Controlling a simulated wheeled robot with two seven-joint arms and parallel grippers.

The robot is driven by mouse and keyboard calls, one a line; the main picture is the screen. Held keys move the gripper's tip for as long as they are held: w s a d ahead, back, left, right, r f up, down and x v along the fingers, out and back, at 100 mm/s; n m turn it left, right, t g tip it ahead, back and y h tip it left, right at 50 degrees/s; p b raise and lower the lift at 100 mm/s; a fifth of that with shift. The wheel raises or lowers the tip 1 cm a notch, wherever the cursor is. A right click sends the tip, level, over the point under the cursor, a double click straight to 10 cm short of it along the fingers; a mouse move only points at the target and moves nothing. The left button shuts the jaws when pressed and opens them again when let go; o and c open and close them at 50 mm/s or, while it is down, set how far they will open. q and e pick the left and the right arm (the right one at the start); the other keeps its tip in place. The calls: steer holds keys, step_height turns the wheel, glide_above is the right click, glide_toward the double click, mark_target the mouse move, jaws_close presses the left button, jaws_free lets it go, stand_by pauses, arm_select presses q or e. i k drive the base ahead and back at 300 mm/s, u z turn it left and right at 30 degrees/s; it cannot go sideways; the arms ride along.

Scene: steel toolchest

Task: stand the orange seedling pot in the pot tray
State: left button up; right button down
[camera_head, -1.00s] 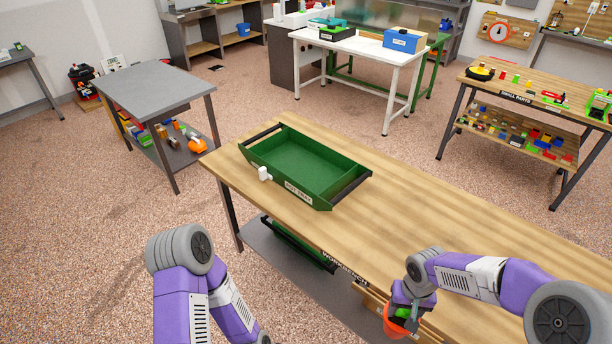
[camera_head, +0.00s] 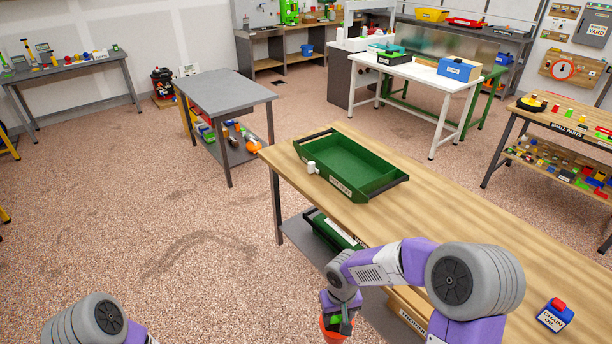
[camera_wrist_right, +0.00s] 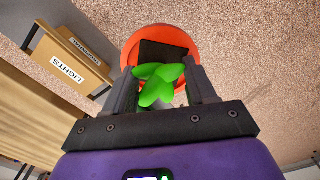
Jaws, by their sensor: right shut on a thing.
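The orange seedling pot (camera_head: 332,328) hangs in my right gripper (camera_head: 340,312), beside the front edge of the workbench and left of it. In the right wrist view the pot (camera_wrist_right: 190,40) shows its orange rim, dark soil and green leaves, and the fingers of my right gripper (camera_wrist_right: 163,95) are shut on it. The green pot tray (camera_head: 360,188), with a label and black handles, lies on the far end of the workbench, beyond the gripper. It looks empty inside. Of my left arm only a part shows at the bottom left; its gripper is out of view.
A small white object (camera_head: 312,167) is at the tray's left side. The wooden workbench (camera_head: 440,215) has a lower shelf with another green tray (camera_head: 335,232). A blue block (camera_head: 555,316) with a red top sits near its right edge. A grey table (camera_head: 225,92) stands beyond open floor.

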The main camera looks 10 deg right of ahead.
mark_target(333, 159)
steer(key=u, duration=0.45)
steer(key=i, duration=1.05)
steer(key=u, duration=0.1)
